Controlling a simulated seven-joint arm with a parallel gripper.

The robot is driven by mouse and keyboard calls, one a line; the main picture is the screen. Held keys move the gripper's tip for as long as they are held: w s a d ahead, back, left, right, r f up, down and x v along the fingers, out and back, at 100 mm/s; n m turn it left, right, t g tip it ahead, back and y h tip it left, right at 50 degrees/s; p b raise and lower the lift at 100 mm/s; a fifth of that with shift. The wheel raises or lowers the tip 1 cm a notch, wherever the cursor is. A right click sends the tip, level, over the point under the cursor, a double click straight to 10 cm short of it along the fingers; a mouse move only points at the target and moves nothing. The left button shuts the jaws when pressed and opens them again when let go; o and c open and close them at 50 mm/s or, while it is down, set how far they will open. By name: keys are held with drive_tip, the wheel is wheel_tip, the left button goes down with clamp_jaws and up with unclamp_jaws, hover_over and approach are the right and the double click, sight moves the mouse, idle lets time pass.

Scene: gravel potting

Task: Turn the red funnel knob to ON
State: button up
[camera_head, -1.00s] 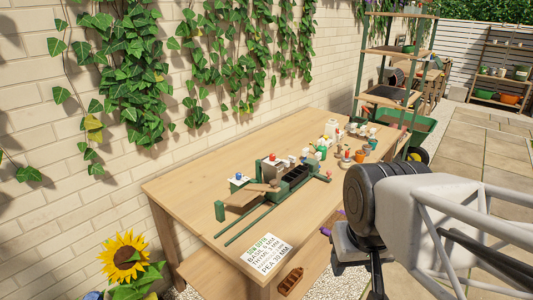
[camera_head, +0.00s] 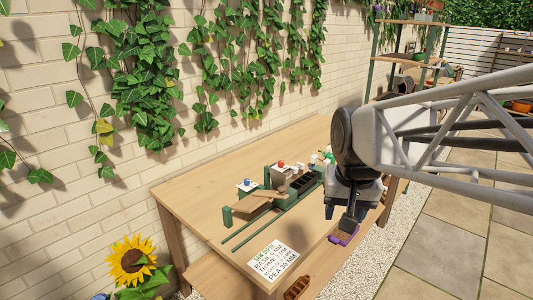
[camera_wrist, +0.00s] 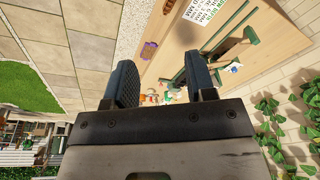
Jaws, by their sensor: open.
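The red funnel knob (camera_head: 281,164) is a small red cap on a grey funnel hopper at the green rig (camera_head: 300,187) on the wooden table, in the head view. Whether it is at ON or OFF is too small to tell. I cannot pick the knob out clearly in the wrist view. My gripper (camera_head: 349,228) points down near the table's front edge, right of the rig and apart from the knob. In the wrist view my gripper (camera_wrist: 161,78) has its two dark fingers spread with nothing between them.
A blue knob (camera_head: 247,181) sits on a white box left of the red one. A white seed-depth sign (camera_head: 272,260) lies at the table's front edge. Much of the table's back (camera_head: 235,155) is clear.

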drive_tip(key=w+r+m, duration=0.2)
drive_tip(key=w, duration=0.9)
drive_tip(key=m+g, duration=0.2)
drive_tip(key=m, duration=0.4)
hover_over(281, 161)
drive_tip(key=f, duration=0.6)
drive_tip(key=s+f, duration=0.1)
drive_tip(key=f, duration=0.2)
drive_tip(key=shift+d+f, duration=0.15)
drive_tip(key=shift+d, duration=0.05)
drive_tip(key=shift+w+a+f+m, duration=0.1)
drive_tip(key=shift+w+f+m, duration=0.1)
drive_tip(key=shift+w+m, duration=0.15)
drive_tip(key=shift+f, duration=0.1)
drive_tip(key=shift+w+f, duration=0.15)
drive_tip(key=shift+f, duration=3.65)
